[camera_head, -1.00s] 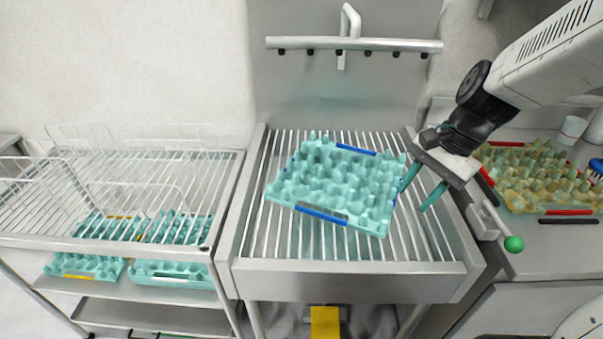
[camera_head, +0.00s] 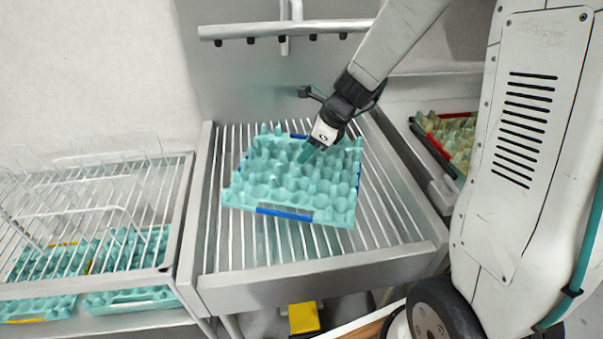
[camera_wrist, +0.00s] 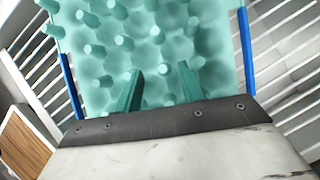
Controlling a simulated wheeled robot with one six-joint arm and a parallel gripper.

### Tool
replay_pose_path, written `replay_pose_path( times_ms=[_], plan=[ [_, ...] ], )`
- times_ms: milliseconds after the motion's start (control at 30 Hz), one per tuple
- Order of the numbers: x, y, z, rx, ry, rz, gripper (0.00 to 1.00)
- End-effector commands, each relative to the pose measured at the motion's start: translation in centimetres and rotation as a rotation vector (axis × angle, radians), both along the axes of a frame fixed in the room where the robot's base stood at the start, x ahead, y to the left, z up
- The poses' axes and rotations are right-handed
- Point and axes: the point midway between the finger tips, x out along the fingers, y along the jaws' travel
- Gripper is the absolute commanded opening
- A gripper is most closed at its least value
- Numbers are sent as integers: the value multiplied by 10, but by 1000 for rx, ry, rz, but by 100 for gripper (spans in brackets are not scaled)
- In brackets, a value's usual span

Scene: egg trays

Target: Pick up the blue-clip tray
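The blue-clip tray (camera_head: 265,183) is teal, with rows of pegs and hollows, and lies slightly turned on the slatted metal rack. A blue clip (camera_head: 285,213) is on its front edge, and more blue shows at its far edge. My gripper (camera_head: 308,156) is over the middle-right part of the tray, pointing down at it. In the wrist view my gripper (camera_wrist: 160,68) has its two fingers apart above the tray (camera_wrist: 115,35), with nothing clearly held between them. Blue clips run along both sides of the tray there. Whether the fingertips touch the tray cannot be told.
A used-looking tray with a red clip (camera_head: 437,150) is on the right counter. A metal rail (camera_head: 285,30) crosses behind the rack. Slats around the tray are bare.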

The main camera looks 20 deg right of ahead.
Motion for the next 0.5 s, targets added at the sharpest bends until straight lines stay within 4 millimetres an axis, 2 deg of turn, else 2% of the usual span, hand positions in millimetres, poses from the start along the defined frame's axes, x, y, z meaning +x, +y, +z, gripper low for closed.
replay_pose_path(
  times_ms=[100,200,500],
  plan=[
    [6,5,-19,0,4,2,40],
    [10,10,-28,0,2,2,40],
    [12,10,-32,-1,-1,-2,40]
  ],
)
